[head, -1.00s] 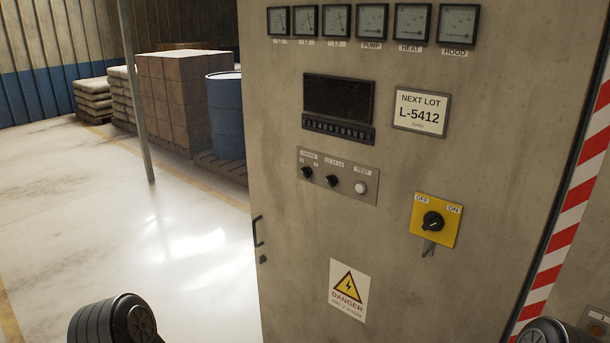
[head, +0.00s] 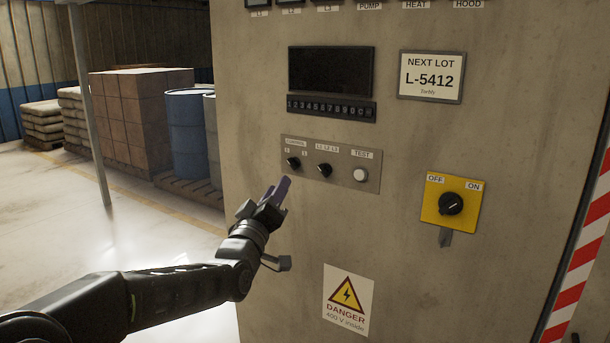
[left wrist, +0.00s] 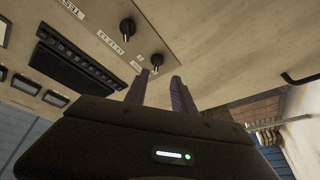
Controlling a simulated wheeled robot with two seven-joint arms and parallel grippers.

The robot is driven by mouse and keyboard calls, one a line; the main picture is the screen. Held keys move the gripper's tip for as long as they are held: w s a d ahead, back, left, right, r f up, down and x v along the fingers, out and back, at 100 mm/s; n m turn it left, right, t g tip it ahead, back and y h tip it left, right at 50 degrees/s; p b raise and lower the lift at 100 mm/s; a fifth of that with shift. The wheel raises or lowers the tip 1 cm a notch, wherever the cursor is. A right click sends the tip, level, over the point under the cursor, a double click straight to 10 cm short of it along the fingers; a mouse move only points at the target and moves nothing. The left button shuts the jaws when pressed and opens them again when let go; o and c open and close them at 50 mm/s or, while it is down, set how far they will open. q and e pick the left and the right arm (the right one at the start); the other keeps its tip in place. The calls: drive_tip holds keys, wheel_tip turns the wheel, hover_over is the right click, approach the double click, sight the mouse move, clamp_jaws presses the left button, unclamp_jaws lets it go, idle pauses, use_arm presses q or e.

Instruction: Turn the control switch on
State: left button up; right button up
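The control switch (head: 293,163) is a small black knob labelled CONTROL, with 0 and 1 marks, at the left end of a grey plate on the cabinet. Its exact pointing direction is too small to tell. It also shows in the left wrist view (left wrist: 157,61), just beyond the fingertips and roughly in line with their gap. My left gripper (head: 282,189) is just below and left of the switch in the head view. In the left wrist view its two fingers (left wrist: 161,76) stand apart with nothing between them. My right gripper is out of view.
A second black knob (head: 324,170) and a white TEST button (head: 360,175) share the plate (head: 342,177). A yellow OFF/ON switch (head: 451,203) is lower right. A dark display (head: 331,71) is above. Barrels (head: 188,133) and stacked boxes (head: 142,110) stand left, behind open floor.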

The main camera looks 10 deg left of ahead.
sight(290, 165)
use_arm(q)
drive_tip(key=shift+d+r+n, duration=0.1)
drive_tip(key=shift+r+n, duration=0.15)
drive_tip(key=shift+n, duration=0.25)
drive_tip(key=shift+w, duration=0.1)
drive_tip(key=p+x, duration=0.1)
drive_tip(key=x, duration=0.6)
drive_tip(key=shift+w+d+r+p, duration=0.1)
drive_tip(key=shift+w+r+p, duration=0.1)
drive_tip(key=shift+p, duration=0.1)
clamp_jaws()
